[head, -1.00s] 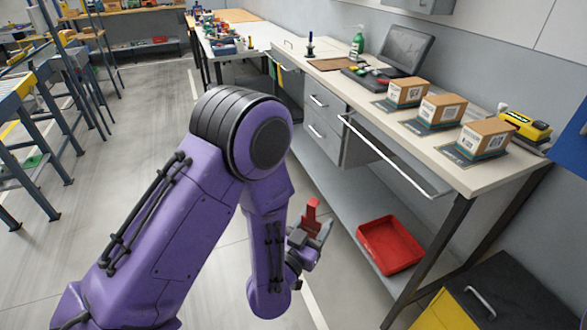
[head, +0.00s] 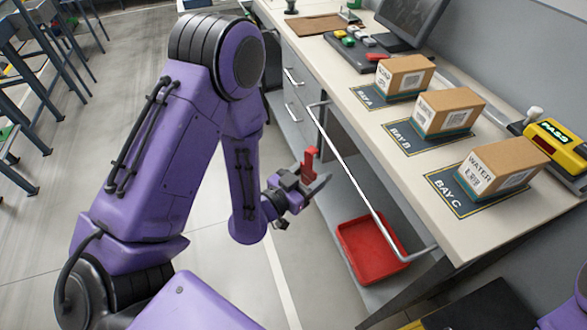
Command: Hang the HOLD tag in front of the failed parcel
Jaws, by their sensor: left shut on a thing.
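My left gripper (head: 305,183) is shut on a red tag (head: 309,160), which stands up from the jaws; I can read no lettering on it. The gripper is in the air in front of the bench, left of the metal rail (head: 350,168) along its front. Three brown parcels sit on dark bay mats on the bench: one at BAY A (head: 405,74), one at BAY B (head: 449,110), and one labelled WATER at BAY C (head: 500,165). No mark on them shows which one failed. My right gripper is not in view.
A yellow device (head: 555,145) reading PASS stands at the bench's right back. A red tray (head: 371,250) is on the lower shelf. A monitor (head: 412,18) and a dark pad with coloured items (head: 362,52) stand farther back.

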